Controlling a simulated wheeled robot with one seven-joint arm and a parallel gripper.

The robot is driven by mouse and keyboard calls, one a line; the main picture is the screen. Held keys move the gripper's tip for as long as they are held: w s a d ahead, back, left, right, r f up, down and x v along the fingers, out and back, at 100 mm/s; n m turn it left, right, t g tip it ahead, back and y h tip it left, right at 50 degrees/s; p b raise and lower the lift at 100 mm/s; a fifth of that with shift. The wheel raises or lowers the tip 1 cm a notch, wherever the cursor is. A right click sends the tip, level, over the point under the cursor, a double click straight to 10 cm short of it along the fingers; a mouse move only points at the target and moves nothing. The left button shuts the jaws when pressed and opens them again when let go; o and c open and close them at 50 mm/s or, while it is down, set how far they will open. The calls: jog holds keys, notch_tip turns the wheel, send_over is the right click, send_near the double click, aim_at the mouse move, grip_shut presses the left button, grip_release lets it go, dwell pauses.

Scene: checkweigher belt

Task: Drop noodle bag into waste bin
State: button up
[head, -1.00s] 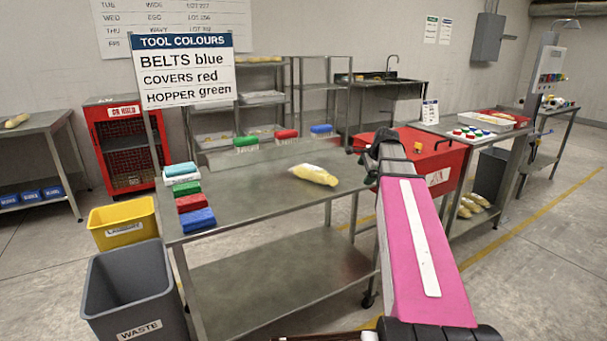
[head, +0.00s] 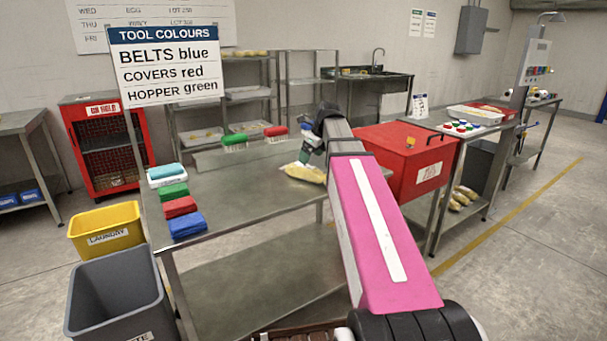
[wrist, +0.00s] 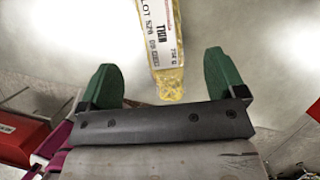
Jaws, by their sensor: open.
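The noodle bag (head: 304,173), pale yellow with a white label, lies on the steel table (head: 262,196). My gripper (head: 303,160) is over the bag's far side in the head view. In the wrist view the bag (wrist: 163,50) shows its printed label and yellow noodle end between the two green fingers of my gripper (wrist: 162,80). The fingers are spread wide and touch nothing that I can see. The bag's far end is cut off by the top edge there. The grey waste bin (head: 120,300) stands on the floor at the lower left, its label partly cut off.
A yellow laundry bin (head: 106,232) stands behind the waste bin. Coloured cloths (head: 180,206) lie along the table's left end, below a tool colours sign (head: 166,65). Brushes (head: 234,143) stand at its back. A red box (head: 408,160) is right of the table.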

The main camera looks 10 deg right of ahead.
aim_at(304, 170)
jog(key=shift+x, duration=4.15)
jog(key=shift+d, duration=0.1)
jog(key=c, duration=1.2)
jog(key=shift+r, duration=0.1)
jog(key=shift+c, duration=0.2)
